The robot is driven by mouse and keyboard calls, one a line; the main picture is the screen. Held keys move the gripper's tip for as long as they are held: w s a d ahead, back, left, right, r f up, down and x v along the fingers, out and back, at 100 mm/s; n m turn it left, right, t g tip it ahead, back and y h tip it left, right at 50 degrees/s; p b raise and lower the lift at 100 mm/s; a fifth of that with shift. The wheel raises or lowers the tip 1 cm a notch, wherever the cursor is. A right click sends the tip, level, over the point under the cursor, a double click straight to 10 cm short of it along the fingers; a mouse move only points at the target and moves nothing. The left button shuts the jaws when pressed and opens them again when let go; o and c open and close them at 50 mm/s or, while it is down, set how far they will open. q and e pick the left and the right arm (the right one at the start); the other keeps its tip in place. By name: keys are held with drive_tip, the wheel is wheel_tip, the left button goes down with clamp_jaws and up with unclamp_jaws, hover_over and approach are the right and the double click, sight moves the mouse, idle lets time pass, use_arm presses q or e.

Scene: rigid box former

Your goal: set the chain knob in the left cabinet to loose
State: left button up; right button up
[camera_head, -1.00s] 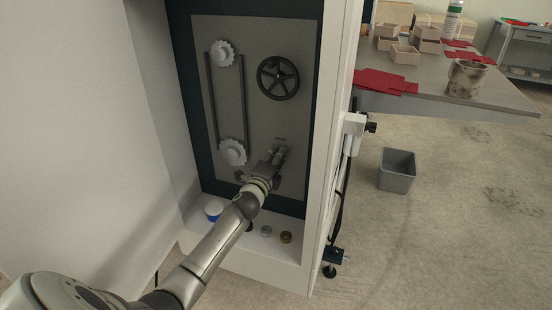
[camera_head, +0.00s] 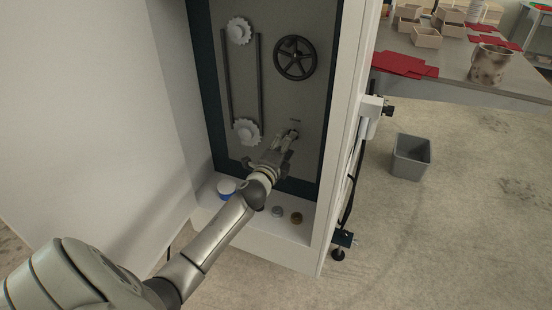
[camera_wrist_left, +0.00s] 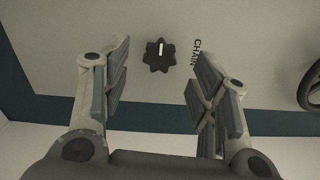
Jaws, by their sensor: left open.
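The chain knob (camera_wrist_left: 153,60) is a small dark lobed knob with a white pointer mark. It sits on the cabinet's grey panel (camera_head: 318,95) beside the word CHAIN (camera_wrist_left: 197,52). In the left wrist view the mark points up, at right angles to the direction of the label. No loose or tight marking is readable. In the head view the knob (camera_head: 293,133) shows just below its label. My left gripper (camera_wrist_left: 160,80) is open and empty, its fingers on either side of the knob in the wrist picture, apparently short of it. The gripper (camera_head: 281,144) also shows in the head view. My right gripper is out of view.
A black handwheel (camera_head: 295,58) and two pale sprockets (camera_head: 246,131) are on the panel. A blue-and-white jar (camera_head: 227,188) and small round caps (camera_head: 296,218) stand on the ledge below. A grey bin (camera_head: 411,157) and a worktable (camera_head: 470,88) are to the right.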

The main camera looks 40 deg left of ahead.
use_arm(q)
drive_tip(key=v, duration=0.8)
drive_tip(key=shift+s, duration=0.3)
